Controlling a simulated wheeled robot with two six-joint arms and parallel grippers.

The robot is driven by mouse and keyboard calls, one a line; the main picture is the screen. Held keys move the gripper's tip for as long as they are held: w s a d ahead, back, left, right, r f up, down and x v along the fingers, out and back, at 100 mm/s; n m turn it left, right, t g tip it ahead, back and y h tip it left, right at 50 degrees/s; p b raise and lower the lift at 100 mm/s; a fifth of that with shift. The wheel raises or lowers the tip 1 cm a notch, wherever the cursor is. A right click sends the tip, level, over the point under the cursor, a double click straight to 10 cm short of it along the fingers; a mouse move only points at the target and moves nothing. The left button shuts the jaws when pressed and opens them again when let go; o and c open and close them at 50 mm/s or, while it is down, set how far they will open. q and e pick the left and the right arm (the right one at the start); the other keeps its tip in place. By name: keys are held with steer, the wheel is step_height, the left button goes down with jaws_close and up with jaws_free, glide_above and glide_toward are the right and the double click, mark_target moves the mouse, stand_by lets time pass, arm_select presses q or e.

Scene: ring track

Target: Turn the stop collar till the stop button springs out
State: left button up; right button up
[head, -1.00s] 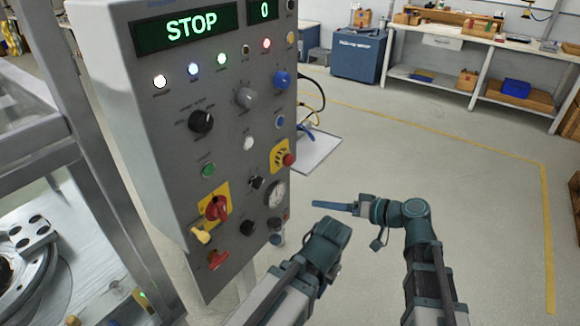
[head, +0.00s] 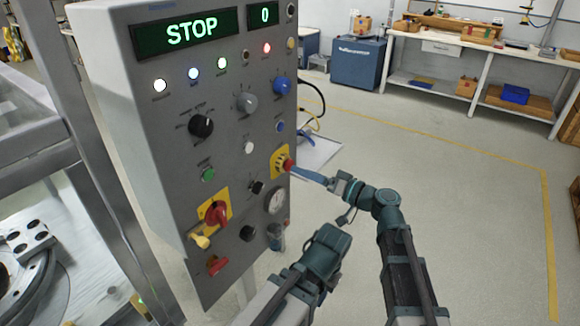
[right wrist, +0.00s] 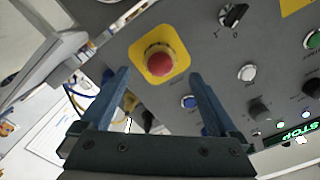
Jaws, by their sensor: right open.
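The red stop button (head: 288,165) stands out from a yellow plate (head: 276,158) on the right part of the grey control panel. In the right wrist view the red button (right wrist: 160,63) sits in a round collar (right wrist: 150,51) on the yellow plate (right wrist: 178,38). My right gripper (head: 298,170) points at the button from the right. In the wrist view its blue fingers are open, one on each side of the button, with gaps to it; nothing is held. Whether they reach the collar's depth I cannot tell. My left gripper's fingers do not show.
The panel's display (head: 187,31) reads STOP and a second one (head: 264,14) reads 0. A red rotary switch (head: 216,212), a gauge (head: 275,201) and several knobs and lamps surround the button. A teal part of my arm stands below. The floor to the right is clear.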

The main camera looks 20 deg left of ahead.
mark_target(290, 172)
steer(key=shift+x, duration=3)
steer(key=c, duration=1.4)
steer(key=shift+m, duration=0.3)
steer(key=m, duration=0.4)
steer(key=shift+m, duration=2.5)
